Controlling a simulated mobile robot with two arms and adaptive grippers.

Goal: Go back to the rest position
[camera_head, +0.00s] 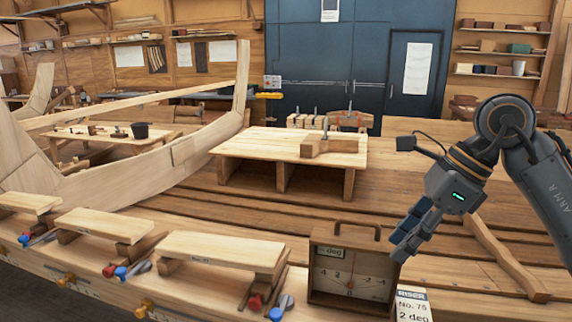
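My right gripper (408,238) hangs at the right of the head view, on the arm that comes in from the right edge. Its dark blue fingertips point down and left, just above and right of a boxed dial gauge (350,270). I see no object in the fingers. They overlap from this side, so their opening cannot be told. My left gripper is not in view.
Several wooden planks on blocks (220,252) line the front bench, with red and blue clamps beside them. A card (412,304) reading "RISER No. 75 2 deg" stands by the gauge. A low wooden table (250,145) stands mid-hull. A curved wooden piece (505,258) lies right.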

